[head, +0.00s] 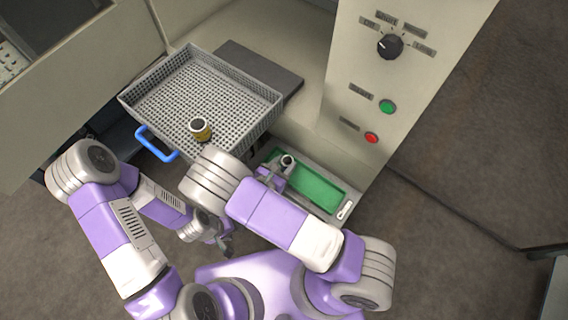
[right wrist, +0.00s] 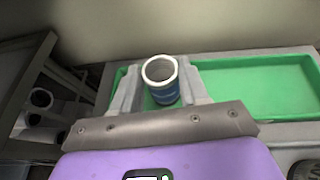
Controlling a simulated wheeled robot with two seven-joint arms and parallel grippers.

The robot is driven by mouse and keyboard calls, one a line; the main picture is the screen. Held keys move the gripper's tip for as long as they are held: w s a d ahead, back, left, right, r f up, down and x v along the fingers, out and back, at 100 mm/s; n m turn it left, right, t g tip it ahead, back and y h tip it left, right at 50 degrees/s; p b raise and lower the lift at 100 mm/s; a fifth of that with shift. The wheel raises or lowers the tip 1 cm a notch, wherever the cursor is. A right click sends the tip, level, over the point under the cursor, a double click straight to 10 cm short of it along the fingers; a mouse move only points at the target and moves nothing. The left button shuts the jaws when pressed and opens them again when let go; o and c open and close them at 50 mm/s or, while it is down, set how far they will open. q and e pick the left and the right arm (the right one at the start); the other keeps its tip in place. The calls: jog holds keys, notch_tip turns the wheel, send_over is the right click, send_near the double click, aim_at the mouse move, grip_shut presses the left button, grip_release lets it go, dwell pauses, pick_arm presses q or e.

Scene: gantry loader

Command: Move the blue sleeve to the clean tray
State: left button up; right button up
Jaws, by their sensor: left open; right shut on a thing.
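The blue sleeve (right wrist: 163,90) is a short hollow tube with a pale metal rim and a blue band. My right gripper (right wrist: 160,90) is shut on it, with one finger on each side. In the head view the sleeve's top (head: 287,160) shows at the left end of the green-lined tray (head: 318,188). The sleeve stands about upright there; I cannot tell if it touches the green floor. The right gripper (head: 278,170) is partly hidden by my forearm. My left gripper (head: 226,245) is open and empty, low over the floor, away from the trays.
A grey mesh basket (head: 165,67) with a blue handle (head: 155,145) holds a sleeve with a yellow-brown band (head: 201,130). A dark flat plate (head: 258,70) lies behind it. A panel with a knob (head: 390,46), green button (head: 387,106) and red button (head: 371,138) rises at the right.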

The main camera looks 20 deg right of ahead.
jog(key=o, duration=1.2)
jog(key=shift+f, duration=0.1)
jog(key=shift+s+a+r, duration=0.15)
jog(key=shift+a+r, duration=0.1)
jog(key=shift+r, duration=0.1)
jog(key=v, duration=1.1)
jog(key=shift+s+a+p, duration=0.15)
jog(key=shift+a+p, duration=0.05)
jog(key=shift+p, duration=0.15)
